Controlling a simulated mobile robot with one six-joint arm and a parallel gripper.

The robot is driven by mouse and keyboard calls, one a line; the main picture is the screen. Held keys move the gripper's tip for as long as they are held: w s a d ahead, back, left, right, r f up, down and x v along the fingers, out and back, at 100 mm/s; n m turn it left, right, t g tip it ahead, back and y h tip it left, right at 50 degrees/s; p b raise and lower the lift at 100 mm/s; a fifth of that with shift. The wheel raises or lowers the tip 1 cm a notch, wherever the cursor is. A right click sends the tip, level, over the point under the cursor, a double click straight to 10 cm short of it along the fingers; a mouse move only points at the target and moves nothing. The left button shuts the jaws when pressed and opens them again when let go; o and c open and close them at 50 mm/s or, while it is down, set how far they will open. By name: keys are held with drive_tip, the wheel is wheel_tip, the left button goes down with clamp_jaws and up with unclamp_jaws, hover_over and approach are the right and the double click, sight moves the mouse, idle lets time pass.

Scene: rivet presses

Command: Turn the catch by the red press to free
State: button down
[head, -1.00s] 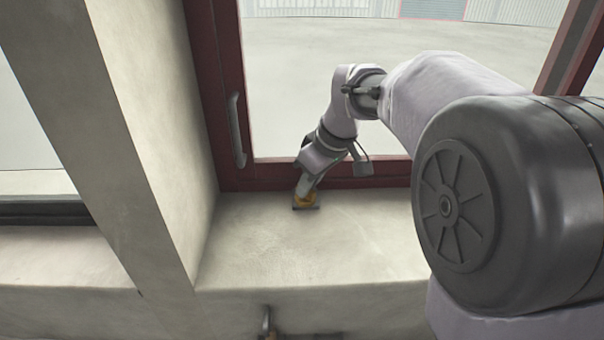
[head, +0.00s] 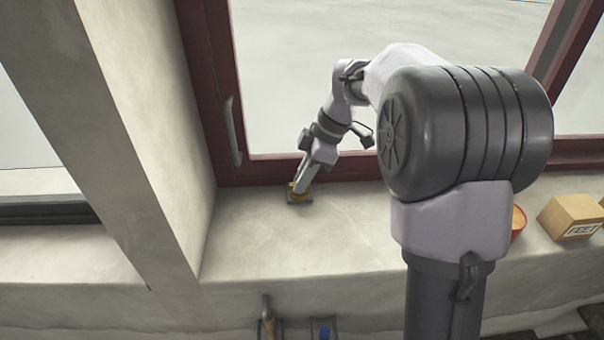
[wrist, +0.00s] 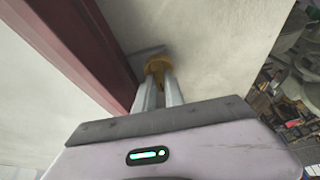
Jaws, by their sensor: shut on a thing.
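A small yellow catch (head: 297,190) on a flat grey plate (head: 300,201) sits on the pale sill, close to the dark red window frame. My gripper (head: 302,183) reaches down to it from above, tilted, and is shut on it. In the wrist view the yellow catch (wrist: 158,67) shows between and beyond the fingertips of my gripper (wrist: 160,82). The fingers hide part of the catch, so I cannot tell which way it is turned. I see no red press in either view.
The dark red window frame (head: 222,110), with a grey handle (head: 233,130), rises behind and left of the catch. The sill around the catch is clear.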

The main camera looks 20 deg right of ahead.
drive_tip(key=shift+n, duration=0.3)
drive_tip(key=c, duration=1.4)
unclamp_jaws()
drive_tip(key=shift+c, duration=0.2)
drive_tip(key=p+v, duration=0.2)
drive_tip(key=v, duration=1.5)
drive_tip(key=shift+w+r, duration=0.15)
drive_tip(key=shift+r, duration=0.05)
